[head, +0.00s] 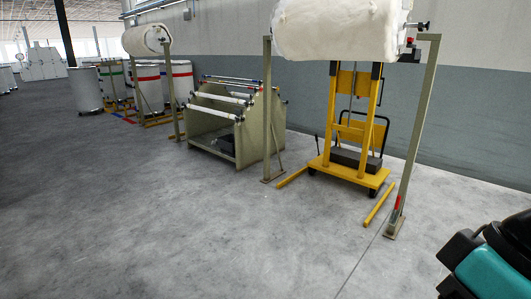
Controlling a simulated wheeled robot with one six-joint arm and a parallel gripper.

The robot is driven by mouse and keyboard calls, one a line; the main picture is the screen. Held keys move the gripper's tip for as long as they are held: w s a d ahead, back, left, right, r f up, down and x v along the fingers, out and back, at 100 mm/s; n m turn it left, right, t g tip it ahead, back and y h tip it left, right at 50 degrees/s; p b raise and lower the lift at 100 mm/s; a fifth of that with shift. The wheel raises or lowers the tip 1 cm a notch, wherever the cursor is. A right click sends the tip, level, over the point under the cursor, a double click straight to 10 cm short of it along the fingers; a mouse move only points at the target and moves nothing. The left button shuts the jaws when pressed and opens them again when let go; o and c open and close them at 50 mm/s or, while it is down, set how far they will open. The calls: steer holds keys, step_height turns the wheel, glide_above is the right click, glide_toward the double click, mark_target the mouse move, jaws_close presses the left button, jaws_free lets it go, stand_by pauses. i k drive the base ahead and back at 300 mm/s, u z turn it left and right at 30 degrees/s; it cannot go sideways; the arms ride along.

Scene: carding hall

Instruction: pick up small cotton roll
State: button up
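Two white cotton rolls are in the head view. One roll (147,39) hangs on a stand at the upper left, farther away, and looks smaller in the picture. The other roll (338,29) is large and near, held up between two grey-green posts at the top, its upper edge cut off by the frame. I cannot tell from size alone which is the small one. My gripper is not in view; only a teal and black part of my arm shows at the lower right, well apart from both rolls.
A yellow lift truck (348,150) stands under the near roll, its legs spread on the floor. A grey-green rack with rods (232,146) stands left of it. White drums (87,90) stand farther back. The grey floor (130,230) at left and front is clear.

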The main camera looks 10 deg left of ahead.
mark_target(217, 112)
steer(key=u, duration=0.6)
steer(key=i, duration=1.95)
steer(key=u, duration=0.85)
steer(key=i, duration=2.1)
steer(key=u, duration=0.15)
steer(key=i, duration=4.1)
steer(key=z, duration=0.95)
steer(key=i, duration=1.8)
steer(key=z, duration=1.35)
steer(key=i, duration=1.15)
steer(key=z, duration=0.4)
